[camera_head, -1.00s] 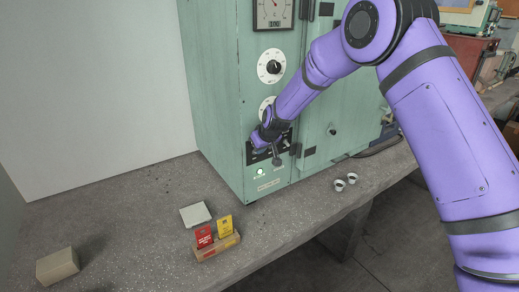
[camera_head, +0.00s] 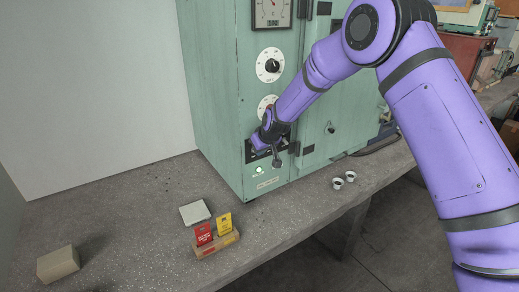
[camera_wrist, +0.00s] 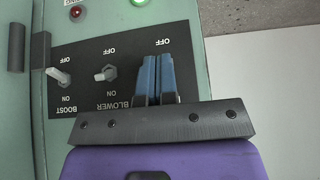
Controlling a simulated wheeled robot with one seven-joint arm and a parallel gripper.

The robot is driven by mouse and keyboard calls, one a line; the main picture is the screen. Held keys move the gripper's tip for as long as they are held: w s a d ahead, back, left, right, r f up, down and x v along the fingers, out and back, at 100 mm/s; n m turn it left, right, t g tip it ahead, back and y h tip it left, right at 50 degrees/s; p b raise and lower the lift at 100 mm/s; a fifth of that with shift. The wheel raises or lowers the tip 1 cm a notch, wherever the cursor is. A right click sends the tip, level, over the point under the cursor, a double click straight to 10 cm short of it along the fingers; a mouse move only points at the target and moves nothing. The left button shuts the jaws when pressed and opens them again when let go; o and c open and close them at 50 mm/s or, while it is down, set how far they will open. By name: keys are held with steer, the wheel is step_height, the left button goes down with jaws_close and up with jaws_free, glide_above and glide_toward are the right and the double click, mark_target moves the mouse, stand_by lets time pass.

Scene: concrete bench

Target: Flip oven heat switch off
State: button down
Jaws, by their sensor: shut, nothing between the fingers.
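The oven is a pale green cabinet (camera_head: 218,95) standing on the bench. Its black switch panel (camera_head: 283,155) is low on the front; it also shows upside down in the wrist view (camera_wrist: 85,60). There the boost switch (camera_wrist: 60,76) and blower switch (camera_wrist: 106,73) are bare, both levers tilted left in the picture. A third OFF label (camera_wrist: 163,43) stands at my fingertips; the switch under it is hidden by the fingers, so its position cannot be told. My gripper (camera_head: 262,143) is at the panel, its blue fingers (camera_wrist: 157,78) shut together and empty. Contact cannot be told.
A green lamp (camera_head: 259,170) glows below the panel. A red lamp (camera_wrist: 76,12) shows in the wrist view. On the bench are a wooden holder (camera_head: 217,243) with red and yellow cards, a grey pad (camera_head: 195,212), a beige block (camera_head: 58,263) and two small white cups (camera_head: 343,179).

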steer(key=shift+s+f, duration=0.1)
steer(key=shift+f, duration=0.15)
steer(key=shift+d+r, duration=0.1)
steer(key=shift+r, duration=0.05)
stand_by(0.4)
steer(key=shift+r, duration=0.65)
